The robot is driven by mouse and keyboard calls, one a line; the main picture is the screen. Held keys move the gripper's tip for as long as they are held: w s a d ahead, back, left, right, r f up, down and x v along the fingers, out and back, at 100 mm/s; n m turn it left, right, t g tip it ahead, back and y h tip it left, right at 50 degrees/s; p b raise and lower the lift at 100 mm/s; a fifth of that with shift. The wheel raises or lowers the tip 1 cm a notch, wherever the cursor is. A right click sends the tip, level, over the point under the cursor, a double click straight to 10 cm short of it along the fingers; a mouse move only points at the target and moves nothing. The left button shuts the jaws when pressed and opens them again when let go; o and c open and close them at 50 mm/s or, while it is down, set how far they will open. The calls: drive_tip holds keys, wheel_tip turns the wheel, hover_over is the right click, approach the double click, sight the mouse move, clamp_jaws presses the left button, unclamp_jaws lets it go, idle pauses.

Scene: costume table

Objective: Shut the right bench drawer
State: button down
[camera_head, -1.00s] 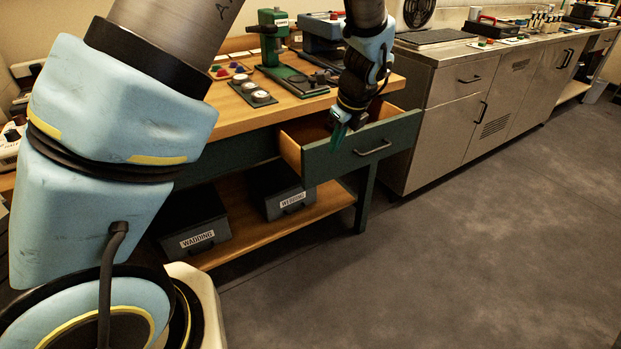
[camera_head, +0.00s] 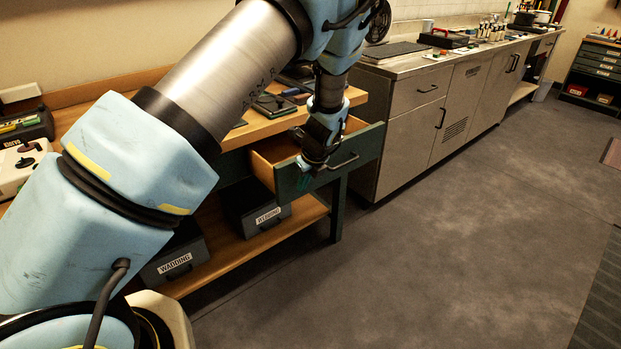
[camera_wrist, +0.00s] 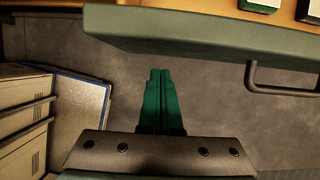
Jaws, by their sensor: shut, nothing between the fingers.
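The right bench drawer (camera_head: 361,155) stands pulled out from the wooden-topped bench, its wooden left side (camera_head: 262,166) showing. It has a dark green front and a dark bar handle (camera_head: 344,162). In the wrist view the drawer front (camera_wrist: 190,32) crosses the top, with the handle (camera_wrist: 284,90) at right. My gripper (camera_head: 304,181) is outside the drawer, by the left part of its front. Its green fingers (camera_wrist: 160,74) are together and empty, pointing toward the front. Whether they touch it I cannot tell. My wrist hides part of the drawer.
Two grey boxes labelled WADDING, one of them at left (camera_head: 173,262), sit on the bench's lower shelf (camera_head: 250,247). A metal counter unit (camera_head: 403,125) stands right of the drawer. The grey floor (camera_head: 420,260) in front is clear.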

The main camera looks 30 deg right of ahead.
drive_tip(key=shift+w+a, duration=0.1)
drive_tip(key=shift+w, duration=0.6)
drive_tip(key=shift+w, duration=0.15)
drive_tip(key=w+a, duration=0.1)
drive_tip(key=w, duration=0.5)
drive_tip(key=w+a, duration=0.1)
drive_tip(key=w, duration=0.5)
drive_tip(key=w+a, duration=0.1)
drive_tip(key=w, duration=0.4)
drive_tip(key=shift+w+a+b, duration=0.3)
drive_tip(key=shift+w+b, duration=0.1)
drive_tip(key=shift+w, duration=0.2)
drive_tip(key=shift+a, duration=0.1)
drive_tip(key=shift+r, duration=0.1)
